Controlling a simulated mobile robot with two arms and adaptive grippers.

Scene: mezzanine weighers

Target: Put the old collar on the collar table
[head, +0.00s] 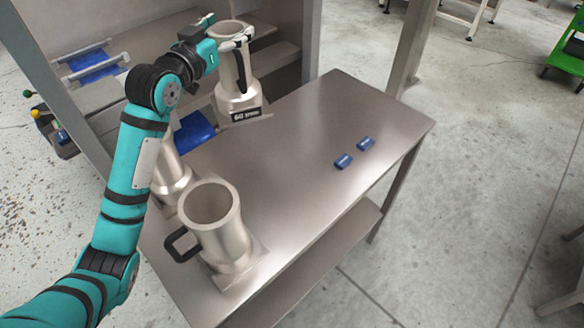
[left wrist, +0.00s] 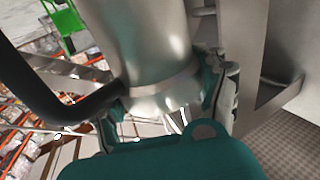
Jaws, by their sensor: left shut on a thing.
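A grey metal collar (head: 237,84), jug-shaped with a black handle, is at the far left end of the metal table (head: 300,130). My left gripper (head: 236,44) is shut on it near its upper part. In the left wrist view the fingers (left wrist: 170,105) lie on both sides of the collar's metal body (left wrist: 145,45), with the black handle at left. I cannot tell whether its base touches the table. A similar collar (head: 220,238) stands upright at the near end. Another (head: 168,178) is partly hidden behind my left arm. My right gripper is not in view.
A dark label plate (head: 246,114) sits by the held collar's base. The table's middle is clear. A metal shelf frame (head: 310,40) stands behind; a green cart (head: 567,50) is far right.

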